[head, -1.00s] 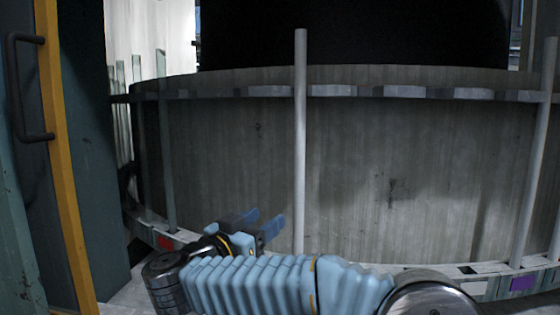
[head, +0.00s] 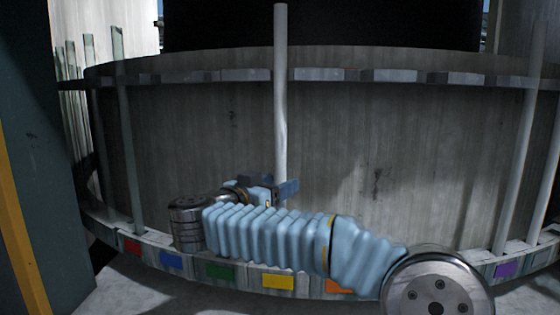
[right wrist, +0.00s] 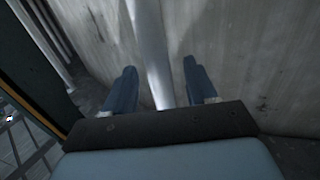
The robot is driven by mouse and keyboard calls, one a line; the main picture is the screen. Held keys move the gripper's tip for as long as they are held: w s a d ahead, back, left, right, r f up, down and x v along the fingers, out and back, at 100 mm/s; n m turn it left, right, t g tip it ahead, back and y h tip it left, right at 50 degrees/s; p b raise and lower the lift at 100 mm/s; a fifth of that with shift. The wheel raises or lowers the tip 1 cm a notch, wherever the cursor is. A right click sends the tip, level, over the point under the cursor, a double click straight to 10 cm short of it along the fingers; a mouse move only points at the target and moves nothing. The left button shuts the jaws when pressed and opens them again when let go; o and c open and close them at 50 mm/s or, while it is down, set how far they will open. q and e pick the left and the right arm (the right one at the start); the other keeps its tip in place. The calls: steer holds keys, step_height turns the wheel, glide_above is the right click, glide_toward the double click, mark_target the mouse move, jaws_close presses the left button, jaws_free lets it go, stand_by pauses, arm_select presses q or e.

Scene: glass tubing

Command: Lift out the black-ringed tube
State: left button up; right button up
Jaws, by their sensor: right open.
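A pale white tube (head: 281,90) stands upright at the middle of the curved rack in the head view. No black ring shows on any tube in these frames. My right gripper (head: 284,188) is at the tube's lower part, its fingers overlapping the tube in the head view. In the right wrist view my right gripper (right wrist: 159,76) is open, and the tube (right wrist: 149,45) runs into the gap between its two fingers. I cannot tell whether either finger touches it. My arm hides the tube's foot. My left gripper is not in view.
A large grey drum (head: 400,150) stands close behind the tube. A rim with coloured labels, such as yellow (head: 278,281) and purple (head: 506,269), runs along its base. More tubes stand at the left (head: 127,140) and right (head: 520,160). A dark panel (head: 25,150) is at far left.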

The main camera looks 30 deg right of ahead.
steer(key=x, duration=0.3)
steer(key=shift+d+f, duration=0.2)
steer(key=shift+d, duration=0.05)
steer(key=shift+c, duration=0.5)
jaws_close()
